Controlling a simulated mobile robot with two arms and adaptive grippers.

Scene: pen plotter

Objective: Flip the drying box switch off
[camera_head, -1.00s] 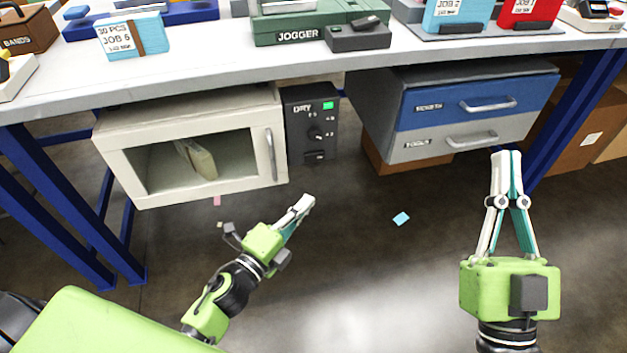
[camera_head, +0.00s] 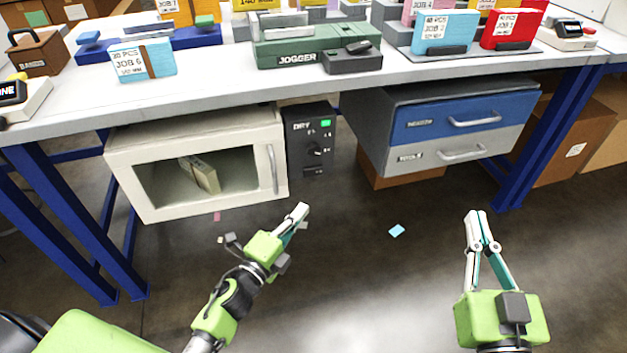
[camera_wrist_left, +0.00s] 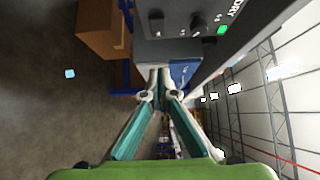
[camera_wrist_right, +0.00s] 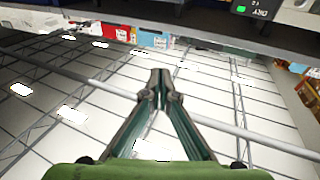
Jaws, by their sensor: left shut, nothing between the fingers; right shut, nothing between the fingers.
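The drying box (camera_head: 195,165) is cream with a window door and hangs under the table; a pale packet (camera_head: 204,174) lies inside. Its dark control panel (camera_head: 311,139), marked DRY, has a lit green light (camera_head: 326,123), a round knob (camera_head: 315,151) and a small switch (camera_head: 313,171) low down. The panel also shows in the left wrist view (camera_wrist_left: 180,28). My left gripper (camera_head: 301,211) is shut and empty, below and in front of the panel, apart from it. My right gripper (camera_head: 477,214) is shut and empty, well to the right, below the drawers. The switch's exact position is too small to tell.
A blue and grey drawer unit (camera_head: 440,134) hangs right of the panel, with cardboard boxes (camera_head: 580,135) behind. Blue table legs (camera_head: 65,225) stand at both sides. The tabletop (camera_head: 225,85) carries the jogger (camera_head: 310,48) and job stacks.

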